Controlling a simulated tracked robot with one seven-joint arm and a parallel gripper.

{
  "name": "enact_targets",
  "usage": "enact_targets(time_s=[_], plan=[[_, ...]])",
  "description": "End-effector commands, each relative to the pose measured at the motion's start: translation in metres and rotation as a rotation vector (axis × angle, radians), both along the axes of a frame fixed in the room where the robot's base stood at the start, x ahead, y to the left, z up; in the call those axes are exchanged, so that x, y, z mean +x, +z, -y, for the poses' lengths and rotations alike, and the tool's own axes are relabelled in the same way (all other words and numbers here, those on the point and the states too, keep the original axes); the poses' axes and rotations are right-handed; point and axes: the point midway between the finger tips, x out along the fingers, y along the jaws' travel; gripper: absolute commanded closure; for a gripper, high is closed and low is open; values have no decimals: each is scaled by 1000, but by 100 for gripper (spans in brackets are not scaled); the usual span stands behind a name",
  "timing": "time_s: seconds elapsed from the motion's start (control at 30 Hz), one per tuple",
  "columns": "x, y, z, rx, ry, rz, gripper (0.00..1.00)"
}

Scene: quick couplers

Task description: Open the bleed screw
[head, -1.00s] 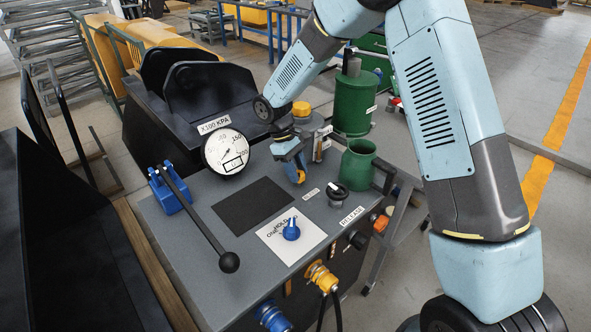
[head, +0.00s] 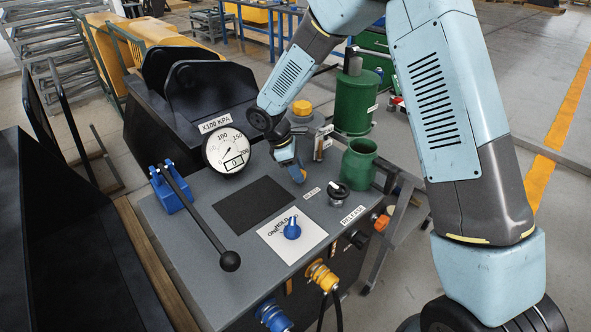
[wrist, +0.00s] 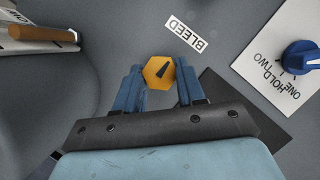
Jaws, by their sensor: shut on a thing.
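The bleed screw is a yellow hex head (wrist: 157,73) with a dark pointer mark, beside the white BLEED label (wrist: 186,33) in the wrist view. My gripper (wrist: 159,77) has its blue fingers on either side of the hex head and is shut on it. In the head view my gripper (head: 293,172) points down at the panel. Only a small orange-yellow part of the screw (head: 304,177) shows there, and the fingers hide the rest.
The pressure gauge (head: 228,151) has a display that seems to read 0. A black release knob (head: 339,194), a green canister (head: 358,163) and a blue selector knob (head: 292,229) stand near my gripper. A long black lever (head: 202,222) lies at the left.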

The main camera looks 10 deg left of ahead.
Motion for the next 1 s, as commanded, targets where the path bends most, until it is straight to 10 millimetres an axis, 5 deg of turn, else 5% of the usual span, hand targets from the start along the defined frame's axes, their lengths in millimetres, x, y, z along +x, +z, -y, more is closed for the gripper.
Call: enact_targets(time_s=[0.37,0.4,0.6,1.0], plan=[[2,0,3,-4,1,2,91],[2,0,3,-4,1,2,58],[1,0,2,-3,1,1,39],[1,6,-2,-1,4,2,36]])
